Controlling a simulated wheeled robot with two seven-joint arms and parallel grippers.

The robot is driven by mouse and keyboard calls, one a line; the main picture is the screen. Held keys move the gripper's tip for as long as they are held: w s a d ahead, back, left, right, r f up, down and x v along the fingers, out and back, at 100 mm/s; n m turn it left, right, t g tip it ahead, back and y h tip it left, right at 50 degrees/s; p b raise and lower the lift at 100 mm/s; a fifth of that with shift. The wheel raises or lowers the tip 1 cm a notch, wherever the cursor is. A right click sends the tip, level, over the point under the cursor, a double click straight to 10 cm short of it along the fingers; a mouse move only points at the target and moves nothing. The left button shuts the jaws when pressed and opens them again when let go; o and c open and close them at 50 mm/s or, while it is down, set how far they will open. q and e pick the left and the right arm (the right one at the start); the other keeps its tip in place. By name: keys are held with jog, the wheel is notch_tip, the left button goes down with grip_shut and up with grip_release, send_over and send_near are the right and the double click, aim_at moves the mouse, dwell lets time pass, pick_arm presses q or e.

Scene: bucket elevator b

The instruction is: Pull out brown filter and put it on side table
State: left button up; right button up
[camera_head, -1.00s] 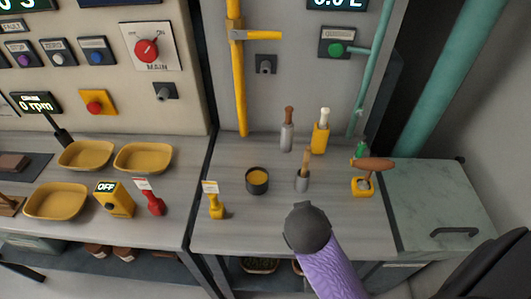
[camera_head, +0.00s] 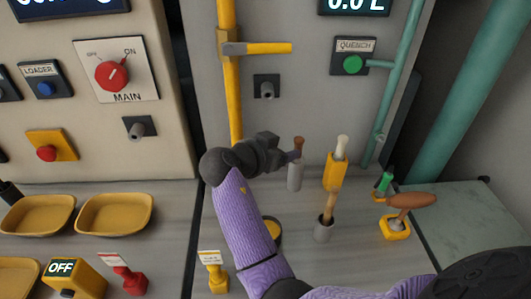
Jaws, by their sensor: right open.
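The brown filter (camera_head: 298,144) shows as a brown top standing upright in a grey cylindrical holder (camera_head: 295,177) on the counter by the back wall. My right gripper (camera_head: 291,157) is open, just left of the brown top and close to it. I cannot tell whether its fingers are around or touching it. My purple right forearm hides part of the counter. The side table with a pale green top (camera_head: 470,215) is at the right. My left gripper is out of view.
A yellow holder with a white-topped piece (camera_head: 335,170) stands right of the filter. A grey cup with a wooden handle (camera_head: 323,230) and a brown-handled tool in a yellow base (camera_head: 395,227) stand nearer. A yellow pipe (camera_head: 229,70) rises behind. The visible side table top is clear.

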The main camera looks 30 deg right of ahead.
aim_at(296, 145)
jog(key=x, duration=0.3)
jog(key=b+x, duration=0.1)
jog(key=x, duration=0.6)
jog(key=shift+w+f, duration=0.25)
jog(key=shift+f, duration=0.25)
grip_shut()
